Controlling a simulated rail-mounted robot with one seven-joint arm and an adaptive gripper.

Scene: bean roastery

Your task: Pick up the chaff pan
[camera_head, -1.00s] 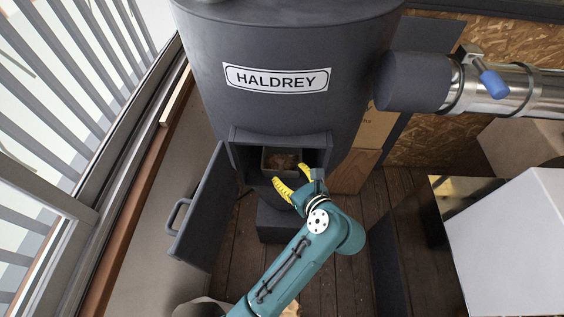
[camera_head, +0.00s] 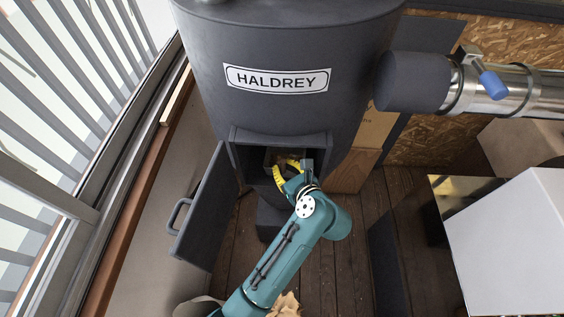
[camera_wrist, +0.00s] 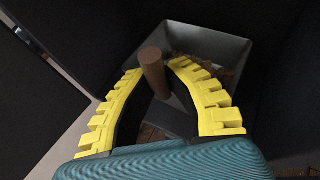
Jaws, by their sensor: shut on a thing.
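The chaff pan (camera_wrist: 233,48) is a dark grey open tray with brown bits inside and a brown round handle (camera_wrist: 152,72) at its near side. It sits within the square opening low on the dark HALDREY drum. My gripper (camera_wrist: 157,70) has its curved yellow fingers on both sides of the handle and is shut on it. In the head view my gripper (camera_head: 287,172) reaches into the opening and hides most of the pan.
The opening's door (camera_head: 203,205) stands swung open at the left, with a bar handle. The dark drum (camera_head: 275,115) surrounds the opening. A metal duct with a blue lever (camera_head: 494,84) is at upper right. A white box (camera_head: 510,235) stands at right; wooden floor lies between.

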